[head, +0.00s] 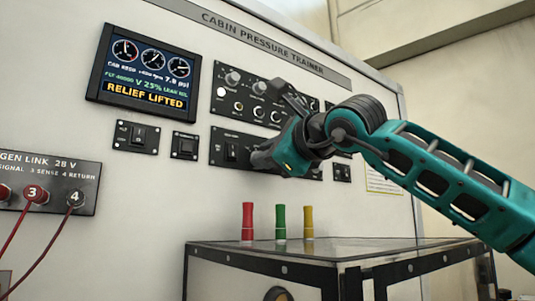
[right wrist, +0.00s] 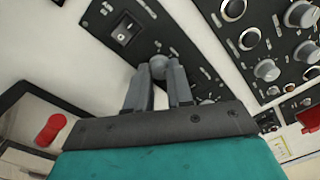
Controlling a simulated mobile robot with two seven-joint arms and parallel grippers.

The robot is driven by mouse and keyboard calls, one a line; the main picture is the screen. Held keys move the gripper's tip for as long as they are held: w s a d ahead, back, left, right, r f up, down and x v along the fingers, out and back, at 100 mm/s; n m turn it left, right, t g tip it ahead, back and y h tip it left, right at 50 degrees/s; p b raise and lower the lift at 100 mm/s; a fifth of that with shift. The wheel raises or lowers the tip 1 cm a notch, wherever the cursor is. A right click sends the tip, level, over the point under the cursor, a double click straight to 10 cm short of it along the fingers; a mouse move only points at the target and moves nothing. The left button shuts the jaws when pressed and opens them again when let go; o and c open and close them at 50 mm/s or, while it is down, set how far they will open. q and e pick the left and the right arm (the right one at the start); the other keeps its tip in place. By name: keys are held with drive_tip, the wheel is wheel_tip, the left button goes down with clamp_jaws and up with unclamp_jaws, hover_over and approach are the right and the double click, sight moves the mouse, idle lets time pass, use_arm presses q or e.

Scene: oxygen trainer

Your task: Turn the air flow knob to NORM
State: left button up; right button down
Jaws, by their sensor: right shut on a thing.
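My right gripper (head: 260,157) reaches in from the right to the lower black panel (head: 229,134) of the cabin pressure trainer. In the right wrist view its two grey fingers (right wrist: 159,80) are shut on a small round grey knob (right wrist: 158,66) on that panel. The knob's top shows between the fingertips. Its label and pointer are too small to read. In the head view the gripper hides this knob. A rocker switch (right wrist: 124,34) sits beside it on the same panel. My left gripper is not in view.
A screen (head: 149,72) reads RELIEF LIFTED. An upper panel (head: 258,88) holds several knobs close above my gripper. Red (head: 248,221), green (head: 281,222) and yellow (head: 308,222) cylinders stand on a dark case (head: 330,249) below. Red cables hang at left.

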drive_tip(key=c, duration=1)
unclamp_jaws()
use_arm(q)
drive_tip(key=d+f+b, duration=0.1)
drive_tip(key=b, duration=0.2)
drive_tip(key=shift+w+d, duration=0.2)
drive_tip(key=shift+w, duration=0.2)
use_arm(e)
drive_tip(key=v, duration=1.3)
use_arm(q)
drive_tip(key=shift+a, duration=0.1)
use_arm(e)
drive_tip(key=shift+w, duration=0.1)
